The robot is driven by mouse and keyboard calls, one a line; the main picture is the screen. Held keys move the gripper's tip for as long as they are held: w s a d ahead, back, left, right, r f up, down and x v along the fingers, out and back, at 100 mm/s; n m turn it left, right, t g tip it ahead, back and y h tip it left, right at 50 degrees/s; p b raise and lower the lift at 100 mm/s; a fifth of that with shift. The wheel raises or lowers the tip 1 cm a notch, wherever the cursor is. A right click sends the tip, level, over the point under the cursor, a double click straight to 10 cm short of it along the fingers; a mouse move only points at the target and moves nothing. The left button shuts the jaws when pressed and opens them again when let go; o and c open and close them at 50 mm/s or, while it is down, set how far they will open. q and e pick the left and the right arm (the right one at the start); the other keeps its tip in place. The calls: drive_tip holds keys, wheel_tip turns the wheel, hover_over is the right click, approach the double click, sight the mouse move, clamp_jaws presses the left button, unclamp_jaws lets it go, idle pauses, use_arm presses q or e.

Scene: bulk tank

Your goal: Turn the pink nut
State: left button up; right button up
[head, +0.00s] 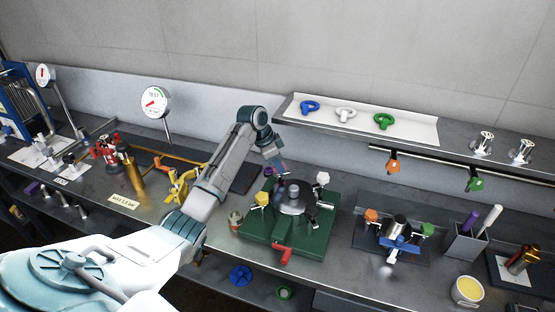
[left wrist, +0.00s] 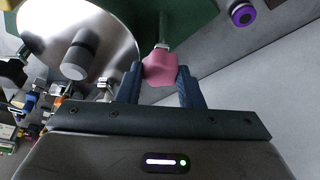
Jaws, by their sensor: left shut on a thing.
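The pink nut (left wrist: 160,67) is in the middle of the left wrist view, at the edge of the round metal lid, on a short metal stem. My left gripper (left wrist: 160,88) is shut on it, one dark blue finger on each side. In the head view my left gripper (head: 278,165) reaches down at the back of the green base (head: 262,232), which carries the round lid (head: 290,208); there the nut is mostly hidden. My right gripper is not in view.
A yellow nut (head: 262,198), a white nut (head: 323,178) and a black nut (head: 312,217) stand around the lid. A red handle (head: 283,255) sticks out in front. A shelf (head: 420,132) with coloured rings hangs behind on the right.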

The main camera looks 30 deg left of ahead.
use_arm(q)
drive_tip(key=n+p, duration=0.1)
drive_tip(key=p, duration=0.1)
drive_tip(key=n+y+p, duration=0.1)
drive_tip(key=n+p, duration=0.1)
drive_tip(key=n+t+p, duration=0.1)
drive_tip(key=n+p, duration=0.1)
drive_tip(key=shift+d+r+y, duration=0.15)
drive_tip(key=shift+r+y, duration=0.15)
drive_tip(key=n+y+p, duration=0.1)
drive_tip(key=n+p, duration=0.1)
drive_tip(key=n, duration=0.1)
drive_tip(key=shift+d+f, duration=0.1)
drive_tip(key=shift+f+n+y, duration=0.1)
drive_tip(key=shift+n+y, duration=0.4)
drive_tip(key=shift+n, duration=0.5)
drive_tip(key=shift+d+n+y, duration=0.1)
drive_tip(key=shift+n+y, duration=0.2)
drive_tip(key=shift+n, duration=0.6)
drive_tip(key=n, duration=0.2)
drive_tip(key=n+g+y, duration=0.1)
drive_tip(key=n, duration=0.2)
drive_tip(key=shift+d+y, duration=0.1)
drive_tip(key=shift+y, duration=0.2)
drive_tip(key=shift+w+n+g+y, duration=0.1)
drive_tip(key=shift+n+g+y, duration=0.2)
drive_tip(key=shift+n, duration=0.8)
drive_tip(key=o, duration=1)
drive_tip(key=shift+f, duration=0.1)
drive_tip(key=shift+c, duration=0.2)
